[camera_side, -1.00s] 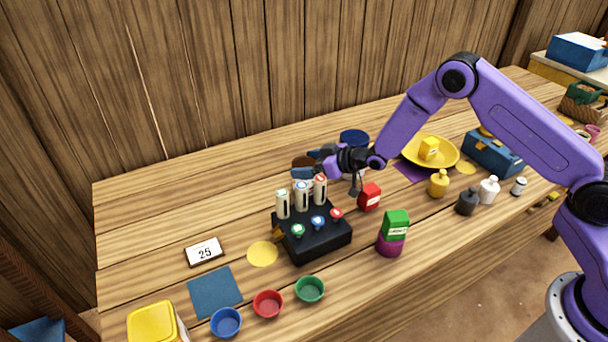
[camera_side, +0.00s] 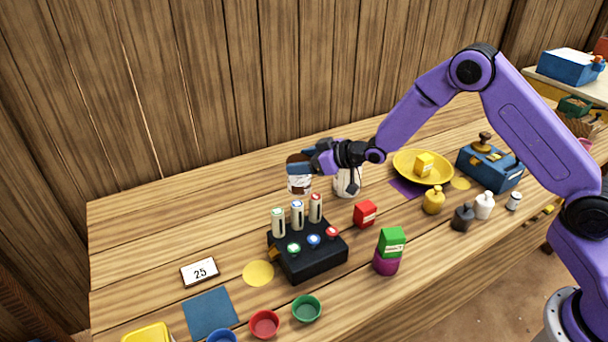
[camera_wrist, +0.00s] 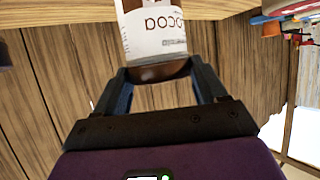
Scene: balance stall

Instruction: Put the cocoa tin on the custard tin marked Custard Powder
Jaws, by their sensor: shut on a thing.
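The cocoa tin (camera_side: 299,184) has a brown top and a white label. It is held up behind the black rack in the side view. In the wrist view the cocoa tin (camera_wrist: 155,35) shows its "Cocoa" lettering upside down. My gripper (camera_side: 306,165) is shut on it; both fingers also show in the wrist view (camera_wrist: 160,75). A white tin (camera_side: 347,183) stands just right of the held tin, its upper part hidden by my gripper. No lettering can be read on it, so I cannot tell whether it is the Custard Powder tin.
The black rack (camera_side: 309,262) with upright tubes stands in front of the held tin. A red box (camera_side: 365,214) and a green box (camera_side: 391,241) on a purple tin are to the right. A yellow dish (camera_side: 402,173) lies farther right. The table at back left is clear.

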